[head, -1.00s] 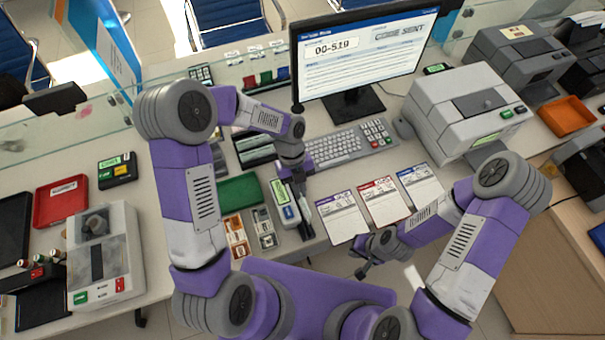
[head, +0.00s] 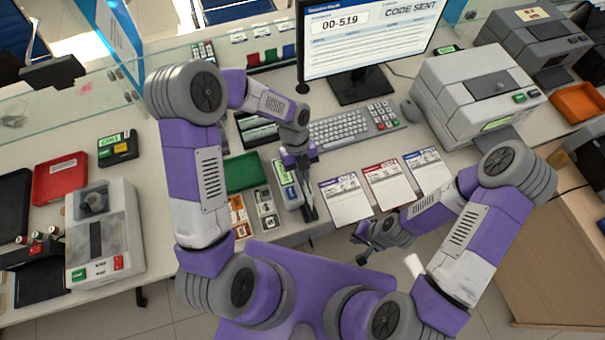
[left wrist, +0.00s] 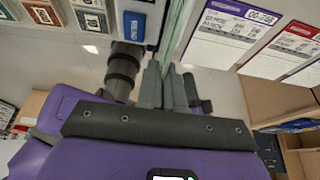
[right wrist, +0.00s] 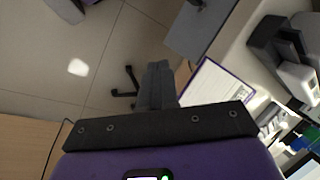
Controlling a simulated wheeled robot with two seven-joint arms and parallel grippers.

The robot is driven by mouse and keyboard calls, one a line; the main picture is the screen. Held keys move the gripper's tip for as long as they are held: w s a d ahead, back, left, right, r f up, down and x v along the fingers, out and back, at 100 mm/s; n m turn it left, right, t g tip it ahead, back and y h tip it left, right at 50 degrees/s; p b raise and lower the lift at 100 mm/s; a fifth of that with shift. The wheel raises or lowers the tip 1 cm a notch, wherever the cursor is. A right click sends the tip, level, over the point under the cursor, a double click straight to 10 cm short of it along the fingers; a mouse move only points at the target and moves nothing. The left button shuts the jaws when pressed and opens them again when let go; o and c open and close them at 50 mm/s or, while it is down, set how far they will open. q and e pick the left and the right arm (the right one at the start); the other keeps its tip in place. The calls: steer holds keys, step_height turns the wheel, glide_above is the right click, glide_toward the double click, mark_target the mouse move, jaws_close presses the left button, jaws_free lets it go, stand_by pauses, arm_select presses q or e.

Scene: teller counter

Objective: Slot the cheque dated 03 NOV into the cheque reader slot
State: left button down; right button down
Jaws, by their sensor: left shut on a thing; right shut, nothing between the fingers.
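The cheque reader (head: 292,196) is a slim pale unit with a green display and a blue button, at the counter's front edge. Its blue READ button (left wrist: 135,26) shows in the left wrist view. My left gripper (head: 309,214) is pointed down along the reader's right side. It is shut on a thin, pale greenish slip (left wrist: 181,28), seen nearly edge-on in the left wrist view; it looks like a cheque. Its date cannot be read, and whether it is in the slot cannot be told. My right gripper (head: 363,258) is shut and empty, off the counter's front edge.
Three printed sheets with purple (head: 345,200), red (head: 388,184) and blue (head: 428,170) headers lie right of the reader. The keyboard (head: 340,130) and monitor (head: 368,40) stand behind.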

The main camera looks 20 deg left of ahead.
arm_select(q)
steer(key=shift+f+b, duration=1.8)
steer(key=shift+f, duration=0.7)
steer(key=c, duration=1.2)
jaws_free()
steer(key=shift+r, duration=0.1)
steer(key=shift+r+p, duration=2.65)
steer(key=shift+r, duration=0.85)
steer(key=shift+f, duration=0.1)
